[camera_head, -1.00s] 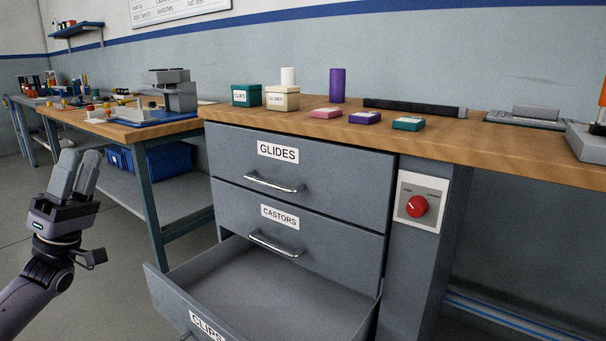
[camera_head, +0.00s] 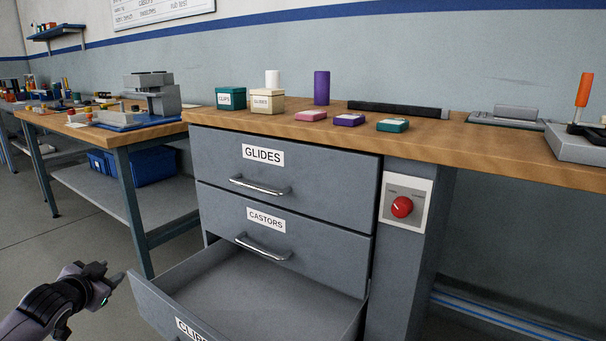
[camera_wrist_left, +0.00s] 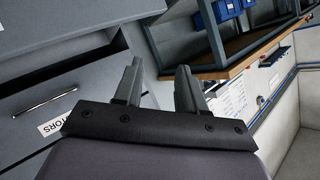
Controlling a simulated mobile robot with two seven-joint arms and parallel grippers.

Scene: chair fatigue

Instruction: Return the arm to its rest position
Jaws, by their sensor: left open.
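My left gripper (camera_head: 114,282) is low at the left of the head view, beside the front left corner of the open CLIPS drawer and apart from it. In the left wrist view its two fingers (camera_wrist_left: 158,88) are spread with nothing between them. The bottom drawer (camera_head: 270,295), labelled CLIPS, is pulled out, and the part of it that shows is empty. The GLIDES drawer (camera_head: 320,178) and the CASTORS drawer (camera_head: 325,246) above it are closed. My right gripper is not in view.
The wooden bench top (camera_head: 470,150) holds a teal box (camera_head: 230,98), a cream box (camera_head: 266,102), a purple cylinder (camera_head: 321,88) and several flat lids. A red knob (camera_head: 402,207) is on the cabinet's right. A second bench (camera_head: 150,133) stands at the left. Floor (camera_head: 45,240) is clear at the left.

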